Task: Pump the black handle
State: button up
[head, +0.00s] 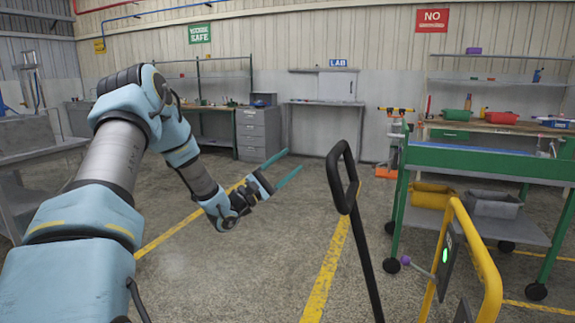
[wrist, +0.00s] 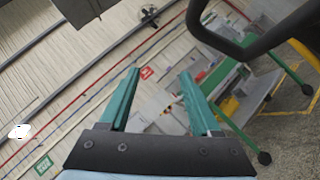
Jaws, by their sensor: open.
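The black handle (head: 343,178) is a loop on top of a long black shaft that runs down out of the head view, right of centre. My gripper (head: 289,166) is left of the loop, its two teal fingers open, empty and apart from the handle in the picture. In the wrist view the open fingers of my gripper (wrist: 160,85) have nothing between them. The black handle (wrist: 228,42) shows there at the upper right, beyond the right finger and partly cut off by the frame edge. The foot of the shaft is out of view.
A yellow rail (head: 484,255) with a black panel and green light stands right of the handle. A green cart (head: 480,160) with bins is behind it. A grey table (head: 40,155) is at the left. Grey drawers (head: 258,130) stand at the back. The floor around the gripper is clear.

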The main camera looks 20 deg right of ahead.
jog(key=b+v, duration=0.2)
jog(key=v, duration=0.8)
jog(key=shift+a+f+b, duration=0.25)
jog(key=shift+a+b, duration=0.05)
